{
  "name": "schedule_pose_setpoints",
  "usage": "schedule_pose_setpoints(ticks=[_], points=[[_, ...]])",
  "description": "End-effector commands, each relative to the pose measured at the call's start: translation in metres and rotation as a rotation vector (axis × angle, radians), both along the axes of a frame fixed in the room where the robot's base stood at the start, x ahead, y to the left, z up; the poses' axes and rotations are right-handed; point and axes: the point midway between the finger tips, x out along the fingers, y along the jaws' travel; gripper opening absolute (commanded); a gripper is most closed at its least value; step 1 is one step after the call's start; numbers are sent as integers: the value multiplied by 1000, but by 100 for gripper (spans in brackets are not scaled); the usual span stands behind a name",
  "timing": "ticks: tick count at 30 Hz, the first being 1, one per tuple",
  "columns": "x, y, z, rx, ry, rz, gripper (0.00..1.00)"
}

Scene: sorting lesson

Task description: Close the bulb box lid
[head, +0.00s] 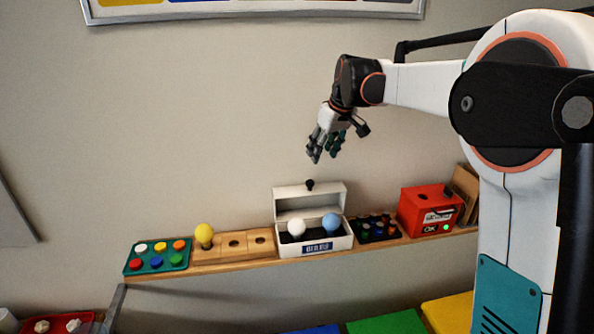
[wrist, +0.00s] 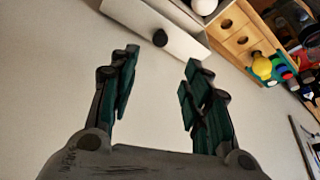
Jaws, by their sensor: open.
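A white bulb box (head: 316,244) stands on the wooden shelf with its lid (head: 310,199) raised upright at the back. A black knob (head: 310,184) sits on the lid's top edge. Inside the box are a white bulb (head: 297,226) and a blue bulb (head: 331,222). My gripper (head: 325,158) is open and empty, above the raised lid and apart from it. In the wrist view the open fingers (wrist: 157,92) show, with the black knob (wrist: 160,38) and white lid (wrist: 176,22) beyond them. Part of the box is cut off there.
On the shelf (head: 200,265), left of the box, are a wooden holder (head: 262,241) with a yellow bulb (head: 204,235) and a green tray (head: 135,267) of coloured pieces. To the right are a dark rack (head: 377,238) and a red box (head: 424,209). The wall is close behind.

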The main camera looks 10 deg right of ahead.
Motion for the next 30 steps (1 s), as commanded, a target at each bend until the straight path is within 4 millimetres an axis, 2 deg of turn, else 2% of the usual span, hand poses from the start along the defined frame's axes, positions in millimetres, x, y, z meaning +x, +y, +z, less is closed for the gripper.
schedule_pose_setpoints(ticks=[5, 21, 30], points=[[7, 3, -16, 0, 1, 1, 44], [41, 17, -106, 1, 0, 1, 44], [48, 20, -127, 1, 0, 0, 44]])
